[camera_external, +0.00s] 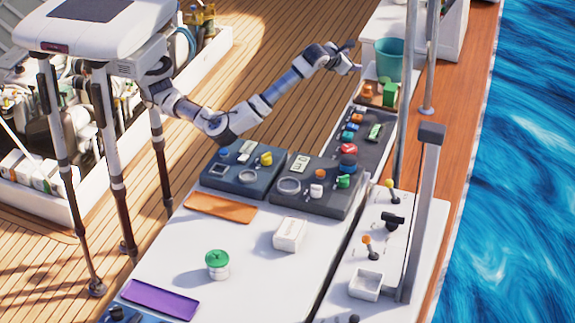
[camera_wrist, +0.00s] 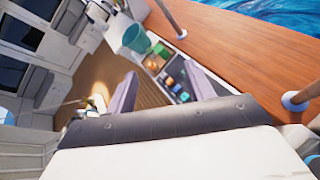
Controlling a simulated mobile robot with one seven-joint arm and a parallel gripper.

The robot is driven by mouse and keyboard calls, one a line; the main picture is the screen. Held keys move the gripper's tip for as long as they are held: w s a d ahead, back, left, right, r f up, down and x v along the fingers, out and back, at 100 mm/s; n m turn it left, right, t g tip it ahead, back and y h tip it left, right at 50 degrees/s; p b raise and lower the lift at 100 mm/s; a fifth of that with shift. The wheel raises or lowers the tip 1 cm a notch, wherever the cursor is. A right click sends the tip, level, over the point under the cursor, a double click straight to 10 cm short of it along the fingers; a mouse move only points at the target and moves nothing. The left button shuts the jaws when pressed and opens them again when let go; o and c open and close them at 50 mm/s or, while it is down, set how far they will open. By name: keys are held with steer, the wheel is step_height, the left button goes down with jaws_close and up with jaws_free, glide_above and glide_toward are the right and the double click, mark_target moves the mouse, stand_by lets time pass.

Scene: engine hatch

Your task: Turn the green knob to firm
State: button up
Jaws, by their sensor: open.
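A green knob (camera_external: 343,181) sits at the right side of a dark control panel (camera_external: 318,203) in the middle of the external view. Its setting and any "firm" mark are too small to read. My gripper (camera_external: 352,58) is far from that knob, raised at the upper right beyond the panels. In the wrist view my gripper (camera_wrist: 160,88) shows two fingers spread apart with nothing between them. I cannot make out this knob in the wrist view.
Another dark panel (camera_external: 242,180) stands to the left, and a longer one (camera_external: 378,152) lies behind. A teal bucket (camera_external: 389,60) is close to my gripper. A green-lidded jar (camera_external: 217,265) and white box (camera_external: 290,234) stand on the white top. Tall grey posts (camera_external: 423,200) rise at right.

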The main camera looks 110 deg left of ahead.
steer(key=w+d+f+m+h, duration=0.1)
steer(key=w+d+f+h, duration=0.15)
steer(key=d, duration=0.65)
steer(key=w+d+f+m+h, duration=0.15)
steer(key=d+f+h, duration=0.25)
steer(key=d, duration=0.5)
steer(key=m+h+p, duration=0.1)
steer(key=m+h, duration=0.1)
steer(key=h, duration=0.2)
glide_toward(344, 181)
steer(key=p+x, duration=0.1)
steer(key=x, duration=0.1)
steer(key=p+x, duration=0.2)
steer(key=x, duration=0.1)
steer(key=p+x, duration=0.1)
steer(key=x, duration=0.2)
steer(key=shift+s+a+f, duration=0.1)
steer(key=shift+a+f, duration=0.15)
steer(key=shift+a, duration=0.15)
steer(key=c, duration=1)
steer(key=shift+o, duration=0.2)
